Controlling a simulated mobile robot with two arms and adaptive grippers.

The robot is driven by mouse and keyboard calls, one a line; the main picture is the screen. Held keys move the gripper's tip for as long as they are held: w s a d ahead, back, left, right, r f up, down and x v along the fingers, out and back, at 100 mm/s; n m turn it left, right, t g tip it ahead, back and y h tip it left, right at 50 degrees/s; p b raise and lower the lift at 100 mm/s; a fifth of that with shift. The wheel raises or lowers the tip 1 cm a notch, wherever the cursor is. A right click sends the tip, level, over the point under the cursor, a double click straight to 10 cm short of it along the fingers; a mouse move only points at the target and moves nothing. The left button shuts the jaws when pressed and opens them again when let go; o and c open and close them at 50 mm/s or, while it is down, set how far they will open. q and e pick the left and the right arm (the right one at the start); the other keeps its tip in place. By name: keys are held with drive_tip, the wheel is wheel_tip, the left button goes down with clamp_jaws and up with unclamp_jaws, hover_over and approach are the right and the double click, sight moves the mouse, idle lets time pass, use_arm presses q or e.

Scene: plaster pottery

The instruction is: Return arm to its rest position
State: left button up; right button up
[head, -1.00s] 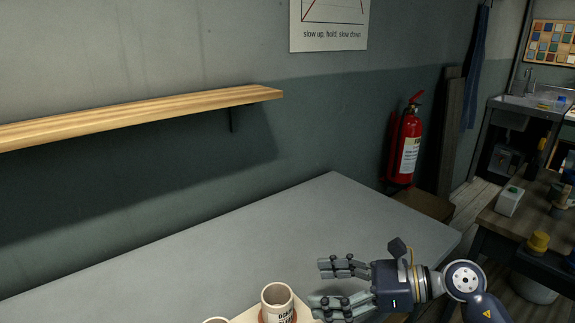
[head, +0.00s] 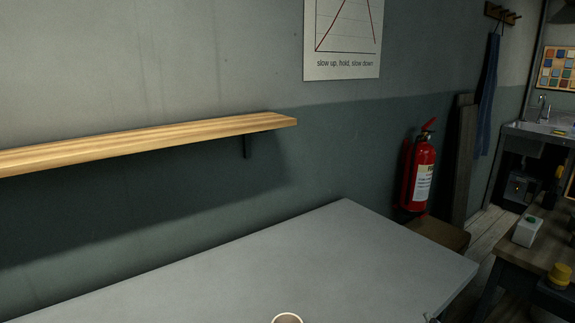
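In the head view, neither gripper shows clearly. A small dark tip (head: 432,318) at the bottom edge, right of centre, may be part of my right arm, but its fingers are out of the picture. My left gripper is not in the picture. The grey table (head: 330,250) fills the lower middle. Only the rim of a pale cup (head: 287,318) shows at the bottom edge; the rest of it is cut off.
A bare wooden shelf (head: 150,141) is fixed on the wall at left. A red fire extinguisher (head: 423,170) hangs beyond the table's right end. A dark workbench (head: 540,243) with a white box (head: 527,231) stands at far right. The visible tabletop is clear except for the cup.

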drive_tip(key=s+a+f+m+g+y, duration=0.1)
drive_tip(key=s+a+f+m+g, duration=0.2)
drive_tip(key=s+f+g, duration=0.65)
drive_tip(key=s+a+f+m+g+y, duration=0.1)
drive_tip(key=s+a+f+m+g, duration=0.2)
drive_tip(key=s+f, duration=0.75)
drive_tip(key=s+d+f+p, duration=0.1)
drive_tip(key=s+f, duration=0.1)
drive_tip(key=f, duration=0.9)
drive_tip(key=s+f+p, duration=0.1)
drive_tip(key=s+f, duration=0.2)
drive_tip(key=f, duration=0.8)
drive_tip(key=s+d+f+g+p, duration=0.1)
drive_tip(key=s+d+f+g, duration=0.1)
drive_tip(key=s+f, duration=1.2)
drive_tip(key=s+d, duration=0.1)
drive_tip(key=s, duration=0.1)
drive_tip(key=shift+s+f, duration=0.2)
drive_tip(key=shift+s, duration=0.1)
